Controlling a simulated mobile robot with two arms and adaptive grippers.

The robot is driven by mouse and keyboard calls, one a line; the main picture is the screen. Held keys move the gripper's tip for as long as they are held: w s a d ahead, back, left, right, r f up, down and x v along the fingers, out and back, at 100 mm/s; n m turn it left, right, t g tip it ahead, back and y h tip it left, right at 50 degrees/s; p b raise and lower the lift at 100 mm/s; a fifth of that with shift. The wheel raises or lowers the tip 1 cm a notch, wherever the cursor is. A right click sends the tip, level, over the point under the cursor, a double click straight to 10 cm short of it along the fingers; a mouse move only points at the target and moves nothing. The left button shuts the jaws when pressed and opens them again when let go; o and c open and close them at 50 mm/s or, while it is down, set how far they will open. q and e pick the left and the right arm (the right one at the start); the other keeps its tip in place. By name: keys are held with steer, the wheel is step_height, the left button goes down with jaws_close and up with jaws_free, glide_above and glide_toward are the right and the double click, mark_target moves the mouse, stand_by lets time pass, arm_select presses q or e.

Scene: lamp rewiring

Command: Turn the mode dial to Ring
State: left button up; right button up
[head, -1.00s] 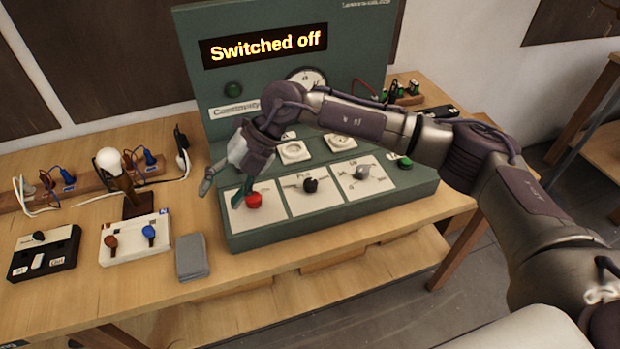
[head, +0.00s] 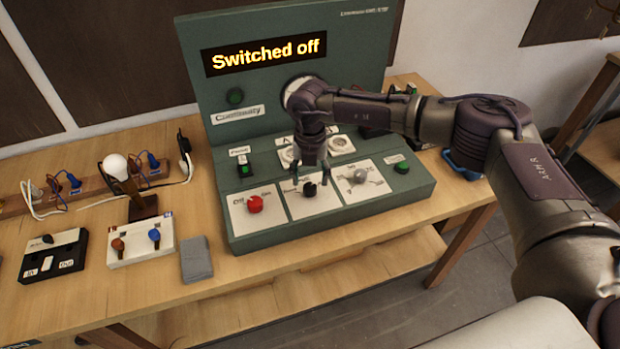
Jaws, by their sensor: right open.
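The green tester (head: 330,222) has three dials on white plates. The left one is a red knob (head: 254,204) marked Off and On. The middle one is a black knob (head: 310,188), and the right one is a grey knob (head: 359,176). The lettering around the middle and right dials is too small to read, so I cannot tell which carries Ring. My right gripper (head: 312,178) points down, open, its fingers around or just above the black knob; contact cannot be told. The display (head: 264,52) reads "Switched off". My left gripper is not in view.
A green button (head: 401,168) and a green switch (head: 243,168) sit on the panel. Left of the tester stand a lamp bulb (head: 115,166), a white switch box (head: 139,240), a black switch box (head: 54,256) and a grey block (head: 195,260). Bare table lies in front.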

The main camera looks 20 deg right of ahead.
mark_target(310, 186)
steer(key=shift+f, duration=1.55)
steer(key=shift+c, duration=0.2)
jaws_close()
